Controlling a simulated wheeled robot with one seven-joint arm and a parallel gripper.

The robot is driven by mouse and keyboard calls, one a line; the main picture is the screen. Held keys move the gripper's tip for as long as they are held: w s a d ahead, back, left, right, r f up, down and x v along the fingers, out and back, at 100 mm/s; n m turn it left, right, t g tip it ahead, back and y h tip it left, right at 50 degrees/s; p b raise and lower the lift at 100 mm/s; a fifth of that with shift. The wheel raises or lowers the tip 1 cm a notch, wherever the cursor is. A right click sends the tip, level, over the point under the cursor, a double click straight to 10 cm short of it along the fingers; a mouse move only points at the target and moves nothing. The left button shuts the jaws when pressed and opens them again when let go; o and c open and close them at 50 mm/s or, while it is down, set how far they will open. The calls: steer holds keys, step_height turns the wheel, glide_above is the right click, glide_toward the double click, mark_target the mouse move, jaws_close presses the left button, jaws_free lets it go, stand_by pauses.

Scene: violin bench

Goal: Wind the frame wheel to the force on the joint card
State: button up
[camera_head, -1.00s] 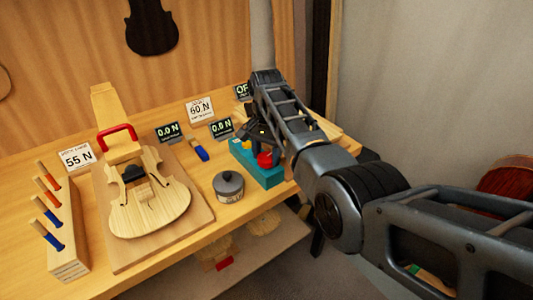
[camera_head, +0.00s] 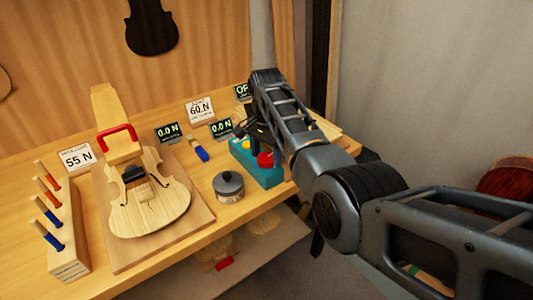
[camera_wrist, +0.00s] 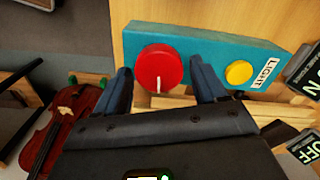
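A round red wheel (camera_head: 265,160) with a white mark sits on a teal box (camera_head: 272,178) at the bench's right front. In the wrist view the wheel (camera_wrist: 158,67) faces me, its white mark pointing down. My gripper (camera_wrist: 165,88) is open, one finger on each side of the wheel; I cannot tell whether they touch it. A white card (camera_head: 200,110) reads 60 N and another white card (camera_head: 77,157) reads 55 N; their small headings are too blurred to read. Two dark displays, left (camera_head: 167,132) and right (camera_head: 221,128), both read 0.0 N.
A yellow button (camera_wrist: 239,72) labelled LIGHT is right of the wheel. A partly hidden display (camera_wrist: 305,148) reads OFF. A violin body (camera_head: 150,208) with a red clamp (camera_head: 117,139), a grey-lidded pot (camera_head: 228,186) and a tool block (camera_head: 68,256) stand left of the box.

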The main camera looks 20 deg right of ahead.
mark_target(266, 157)
steer(key=shift+o, duration=0.8)
steer(key=shift+r+b, duration=0.55)
steer(key=shift+r, duration=3.3)
